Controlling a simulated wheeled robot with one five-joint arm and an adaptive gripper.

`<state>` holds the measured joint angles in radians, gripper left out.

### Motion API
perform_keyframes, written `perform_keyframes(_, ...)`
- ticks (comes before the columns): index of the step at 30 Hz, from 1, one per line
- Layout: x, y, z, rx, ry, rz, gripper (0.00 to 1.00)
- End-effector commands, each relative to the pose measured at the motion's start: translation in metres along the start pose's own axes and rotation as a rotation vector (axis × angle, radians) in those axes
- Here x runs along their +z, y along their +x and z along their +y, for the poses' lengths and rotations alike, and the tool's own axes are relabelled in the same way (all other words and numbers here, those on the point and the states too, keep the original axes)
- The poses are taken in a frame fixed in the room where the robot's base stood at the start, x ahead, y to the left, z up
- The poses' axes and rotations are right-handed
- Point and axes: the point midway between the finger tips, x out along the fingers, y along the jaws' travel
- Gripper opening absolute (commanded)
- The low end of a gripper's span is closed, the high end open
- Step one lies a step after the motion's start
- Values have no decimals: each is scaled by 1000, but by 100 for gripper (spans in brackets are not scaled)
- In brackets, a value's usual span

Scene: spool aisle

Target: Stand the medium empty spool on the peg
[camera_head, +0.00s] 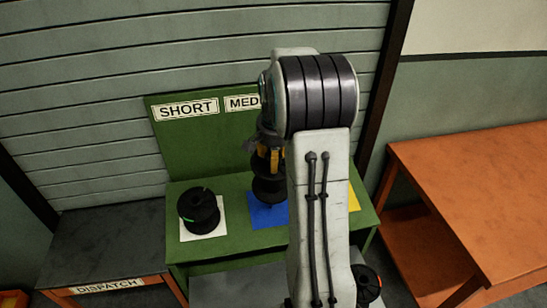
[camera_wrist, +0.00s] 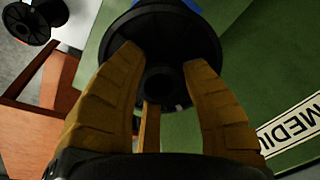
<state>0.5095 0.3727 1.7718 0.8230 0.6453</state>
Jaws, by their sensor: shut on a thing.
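My gripper (camera_head: 266,152) has its yellow-brown fingers closed on a black spool (camera_head: 268,188). The spool hangs upright beneath my gripper, over the blue square (camera_head: 266,214) below the partly covered "MED..." label (camera_head: 243,103). In the wrist view, my gripper (camera_wrist: 160,72) has fingers around the hub of the spool (camera_wrist: 165,28), with a wide flange beyond them. The peg is hidden, and I cannot tell whether the spool touches the blue square.
A green stand (camera_head: 235,243) also holds a black spool (camera_head: 199,211) on a white square (camera_head: 219,227) under "SHORT". A yellow square (camera_head: 354,198) is partly hidden at right. Another black spool (camera_head: 368,282) sits lower right. A dispatch table (camera_head: 105,240) and orange bench (camera_head: 470,170) flank the stand.

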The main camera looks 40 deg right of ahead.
Motion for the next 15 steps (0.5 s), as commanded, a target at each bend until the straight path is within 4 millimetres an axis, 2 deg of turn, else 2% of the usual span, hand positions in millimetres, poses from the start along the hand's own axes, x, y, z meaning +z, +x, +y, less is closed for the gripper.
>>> perform_keyframes(5,0,5,0,-1,-9,2,5)
perform_keyframes(15,0,30,0,-1,-9,2,5)
